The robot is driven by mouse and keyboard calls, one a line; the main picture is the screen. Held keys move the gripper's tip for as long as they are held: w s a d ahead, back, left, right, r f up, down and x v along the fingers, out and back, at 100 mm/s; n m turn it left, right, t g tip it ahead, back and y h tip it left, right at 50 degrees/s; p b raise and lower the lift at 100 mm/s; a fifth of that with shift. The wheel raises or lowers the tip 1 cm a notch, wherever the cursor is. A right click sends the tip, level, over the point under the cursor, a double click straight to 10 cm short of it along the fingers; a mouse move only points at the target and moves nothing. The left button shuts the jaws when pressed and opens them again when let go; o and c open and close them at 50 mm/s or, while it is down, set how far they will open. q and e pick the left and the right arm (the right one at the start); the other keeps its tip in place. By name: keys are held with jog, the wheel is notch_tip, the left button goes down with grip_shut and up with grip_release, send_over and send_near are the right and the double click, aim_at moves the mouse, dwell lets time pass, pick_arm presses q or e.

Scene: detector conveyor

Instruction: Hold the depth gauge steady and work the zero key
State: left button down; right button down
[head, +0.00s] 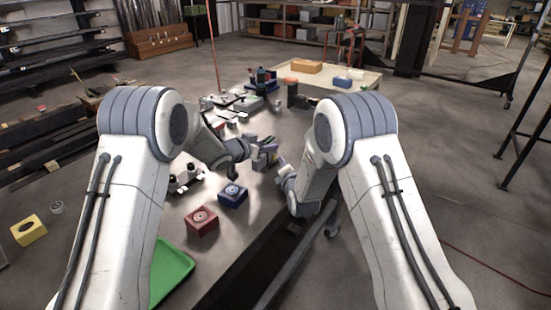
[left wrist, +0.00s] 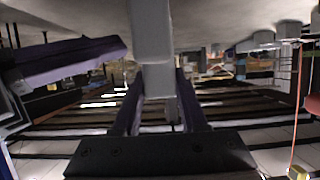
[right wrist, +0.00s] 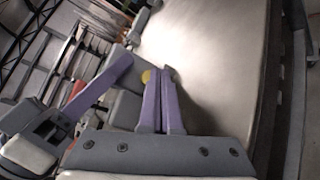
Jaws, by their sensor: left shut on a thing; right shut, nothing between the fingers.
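The depth gauge is a grey bar-shaped body (left wrist: 152,45) between the two fingers of my left gripper (left wrist: 158,85). That gripper is shut on it; in the head view the left gripper (head: 250,148) is over the table. My right gripper (right wrist: 160,78) is shut and empty, its purple fingers together. A yellow round part (right wrist: 147,76), perhaps the zero key, shows beside its fingertips; I cannot tell whether they touch. Grey parts of the gauge (right wrist: 127,108) show left of these fingers. In the head view the right gripper (head: 276,160) is close beside the left one.
A blue block (head: 233,194), a red block (head: 201,221) and a green tray (head: 172,272) are on the near part of the table. Several small items crowd the far end. The table's right edge runs below my right arm.

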jog(key=shift+w+a, duration=0.3)
jog(key=shift+a, duration=0.15)
dwell(0.7)
dwell(0.4)
jog(key=shift+s+d, duration=0.5)
jog(key=shift+d, duration=0.2)
jog(key=shift+s+d, duration=0.75)
jog(key=shift+d, duration=0.3)
jog(key=shift+s+d, duration=0.75)
jog(key=shift+d, duration=0.25)
pick_arm(q)
jog(key=shift+c, duration=1.8)
grip_release()
